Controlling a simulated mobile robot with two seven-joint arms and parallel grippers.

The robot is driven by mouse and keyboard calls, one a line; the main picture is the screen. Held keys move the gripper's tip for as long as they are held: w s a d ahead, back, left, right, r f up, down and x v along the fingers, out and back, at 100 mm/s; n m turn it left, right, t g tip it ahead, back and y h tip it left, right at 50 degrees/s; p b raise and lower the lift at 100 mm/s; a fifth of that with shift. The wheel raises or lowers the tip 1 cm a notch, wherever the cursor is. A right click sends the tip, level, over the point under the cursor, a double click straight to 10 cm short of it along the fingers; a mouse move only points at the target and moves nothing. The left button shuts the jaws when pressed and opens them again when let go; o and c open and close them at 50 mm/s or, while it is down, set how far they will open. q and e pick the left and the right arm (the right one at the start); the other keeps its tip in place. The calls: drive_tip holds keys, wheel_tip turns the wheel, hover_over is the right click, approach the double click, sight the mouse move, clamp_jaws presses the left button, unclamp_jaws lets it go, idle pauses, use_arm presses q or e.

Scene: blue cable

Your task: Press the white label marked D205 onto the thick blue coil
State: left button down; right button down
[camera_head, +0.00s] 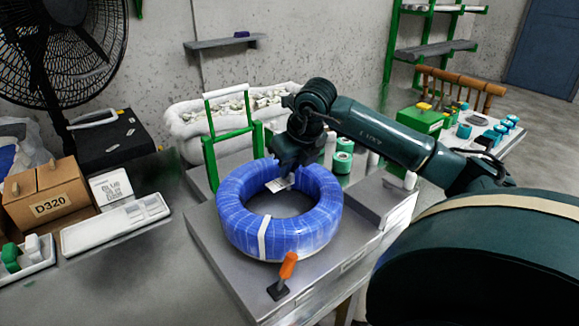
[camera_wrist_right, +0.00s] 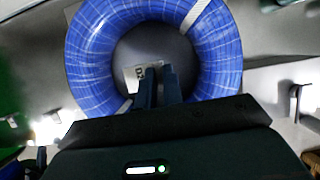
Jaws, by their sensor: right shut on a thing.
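The thick blue coil (camera_head: 236,222) lies flat on a grey metal bench, with white bands around it. My right gripper (camera_head: 283,178) reaches over the far side of the coil and points down toward its open centre. It is shut on a white label (camera_head: 278,185). In the right wrist view, the fingers (camera_wrist_right: 157,88) hold the label (camera_wrist_right: 135,75) over the hole of the coil (camera_wrist_right: 88,60), near the inner edge. Dark print shows on the label, but I cannot read it all. Whether the label touches the coil I cannot tell. My left gripper is not in view.
An orange-handled tool (camera_head: 288,265) stands at the coil's near edge. A green frame (camera_head: 212,150) rises behind the coil. A cardboard box marked D320 (camera_head: 45,200) and a white tray (camera_head: 115,225) are at left. Green and teal rolls (camera_head: 343,158) stand behind right.

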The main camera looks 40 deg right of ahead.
drive_tip(key=shift+f+b, duration=0.5)
drive_tip(key=shift+b, duration=0.1)
idle(2.4)
drive_tip(key=shift+s+f+b, duration=0.1)
drive_tip(key=shift+f+b, duration=0.25)
drive_tip(key=shift+b, duration=0.2)
idle(3.0)
drive_tip(key=c, duration=1.3)
unclamp_jaws()
